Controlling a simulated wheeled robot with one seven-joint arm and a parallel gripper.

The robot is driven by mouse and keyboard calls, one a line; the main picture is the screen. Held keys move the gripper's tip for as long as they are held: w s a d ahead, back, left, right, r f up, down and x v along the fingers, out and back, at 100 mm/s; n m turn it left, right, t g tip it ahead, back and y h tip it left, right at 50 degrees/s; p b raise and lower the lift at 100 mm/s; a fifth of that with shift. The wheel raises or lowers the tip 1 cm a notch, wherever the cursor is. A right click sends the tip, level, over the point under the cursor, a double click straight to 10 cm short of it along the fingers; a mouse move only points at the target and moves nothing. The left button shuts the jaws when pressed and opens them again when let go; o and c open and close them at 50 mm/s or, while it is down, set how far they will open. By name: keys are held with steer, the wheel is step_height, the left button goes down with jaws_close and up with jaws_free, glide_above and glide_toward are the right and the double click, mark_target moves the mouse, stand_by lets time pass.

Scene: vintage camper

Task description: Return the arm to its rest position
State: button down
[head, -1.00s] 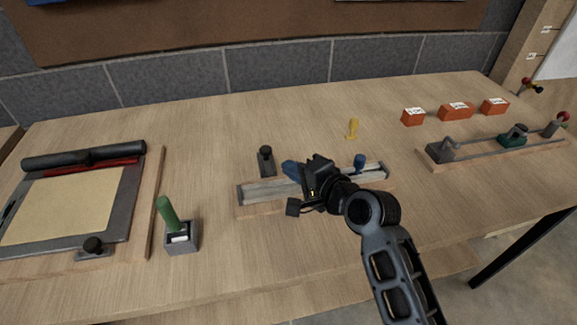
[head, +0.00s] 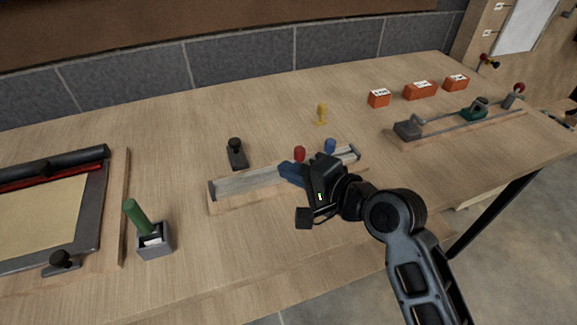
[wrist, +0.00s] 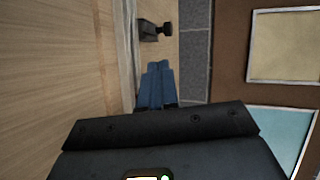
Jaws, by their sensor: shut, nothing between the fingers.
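My gripper (head: 291,172) is in the middle of the head view, at the end of my black arm, with its blue fingers pointing left. It is shut and empty. It appears above the front edge of a wooden rail fixture (head: 245,184) and hides part of it. In the wrist view the blue fingers (wrist: 157,82) lie together with nothing between them. A red knob (head: 299,153) and a blue knob (head: 330,146) stand at the fixture just behind my gripper.
A green-handled tool sits in a grey holder (head: 156,243) at left, near a framed press board (head: 112,205). Orange boxes (head: 420,90) and a second rail fixture (head: 450,125) are at right.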

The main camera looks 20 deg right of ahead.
steer(key=s+d+f+h, duration=0.1)
steer(key=s, duration=0.2)
steer(key=s+d+f+n, duration=0.1)
steer(key=s+f, duration=0.1)
steer(key=s, duration=0.1)
steer(key=s+d+f+h, duration=0.1)
steer(key=s+d+f, duration=0.1)
steer(key=s, duration=0.1)
steer(key=shift+f+n+h, duration=0.15)
steer(key=shift+n+h, duration=0.15)
steer(key=shift+n, duration=0.1)
steer(key=s+d+r+n+t+h, duration=0.1)
steer(key=s+d+n+h, duration=0.15)
steer(key=s, duration=0.75)
steer(key=s+d+n+h, duration=0.1)
steer(key=s+n, duration=0.3)
steer(key=s, duration=0.7)
steer(key=s+r+n, duration=0.4)
steer(key=s+r, duration=0.2)
steer(key=s, duration=0.2)
steer(key=shift+s+a+r+t, duration=0.2)
steer(key=shift+s+a+t, duration=0.15)
steer(key=shift+a, duration=0.1)
